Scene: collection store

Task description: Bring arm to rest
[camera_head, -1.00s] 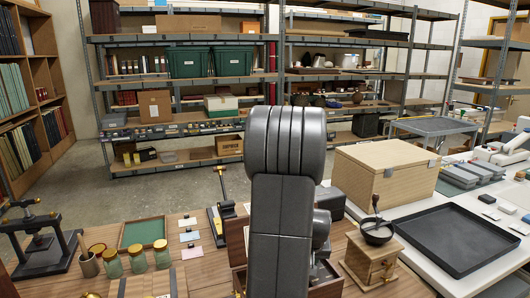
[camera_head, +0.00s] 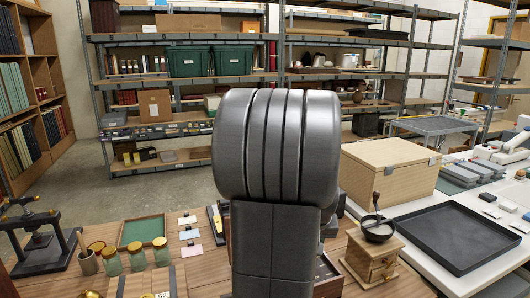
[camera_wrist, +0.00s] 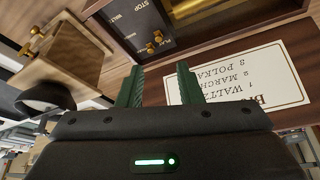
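My arm's thick dark grey link stands in the middle of the head view and hides much of the table behind it. My gripper is hidden in that view. In the wrist view my gripper (camera_wrist: 159,86) shows two green fingers set well apart, with nothing held between them. Beyond the fingers is a dark wooden box (camera_wrist: 205,46) with a panel marked STOP and small brass knobs. A white printed card (camera_wrist: 240,76) listing a waltz, march and polka lies by the right finger and shows upside down.
A wooden hand mill (camera_head: 372,256) stands right of my arm and also shows in the wrist view (camera_wrist: 62,55). A black tray (camera_head: 455,246) and a pale wooden crate (camera_head: 388,172) lie farther right. Glass jars (camera_head: 137,257) and a screw press (camera_head: 38,240) stand left.

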